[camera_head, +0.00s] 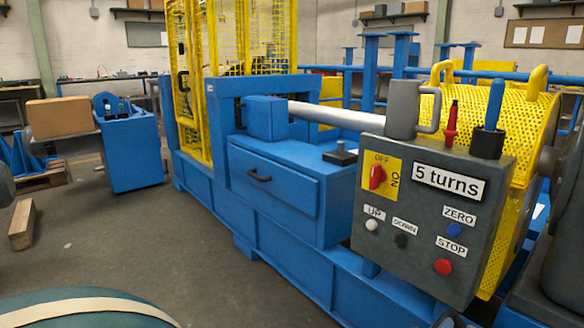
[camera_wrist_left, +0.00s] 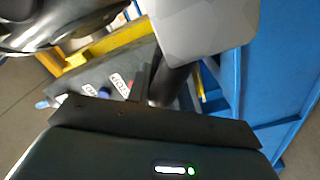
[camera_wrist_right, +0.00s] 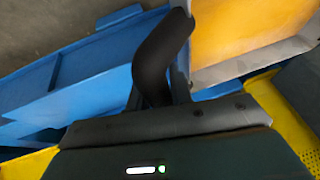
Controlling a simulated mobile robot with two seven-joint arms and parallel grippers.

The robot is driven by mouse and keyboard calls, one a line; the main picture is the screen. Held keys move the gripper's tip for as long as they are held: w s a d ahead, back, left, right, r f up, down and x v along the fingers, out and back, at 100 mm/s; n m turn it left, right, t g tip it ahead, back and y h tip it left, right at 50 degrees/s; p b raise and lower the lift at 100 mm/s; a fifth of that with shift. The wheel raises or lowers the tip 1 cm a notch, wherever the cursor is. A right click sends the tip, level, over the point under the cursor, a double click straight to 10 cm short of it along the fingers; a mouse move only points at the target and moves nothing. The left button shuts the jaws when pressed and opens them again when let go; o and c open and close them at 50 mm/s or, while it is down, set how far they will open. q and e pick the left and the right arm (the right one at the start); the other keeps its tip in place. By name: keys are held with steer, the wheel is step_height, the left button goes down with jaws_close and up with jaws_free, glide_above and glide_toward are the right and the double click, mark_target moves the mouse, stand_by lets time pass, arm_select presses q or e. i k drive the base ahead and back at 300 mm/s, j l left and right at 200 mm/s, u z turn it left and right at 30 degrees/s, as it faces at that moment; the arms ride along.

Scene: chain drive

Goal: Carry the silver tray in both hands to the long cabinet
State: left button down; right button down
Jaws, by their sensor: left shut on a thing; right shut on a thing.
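The silver tray shows only in part. In the left wrist view a grey-silver piece of it (camera_wrist_left: 200,28) is at the top. My left gripper (camera_wrist_left: 160,95) is shut there on a dark bar, apparently the tray's handle. In the right wrist view its silver edge (camera_wrist_right: 240,66) borders an orange-yellow area at the upper right. My right gripper (camera_wrist_right: 155,97) is shut on a thick, bent dark handle (camera_wrist_right: 163,55). The head view does not show the tray or the fingertips. I cannot pick out the long cabinet with certainty.
A long blue machine (camera_head: 270,220) with a drawer and yellow mesh guard (camera_head: 240,35) fills the middle. A grey control box (camera_head: 430,215) stands close at right. A brown carton (camera_head: 60,116) and blue cart (camera_head: 133,150) are at left. Grey floor (camera_head: 110,235) is clear between.

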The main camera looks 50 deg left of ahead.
mark_target(296, 150)
steer(key=j, duration=2.1)
steer(key=i+j, duration=0.15)
steer(key=j, duration=1.9)
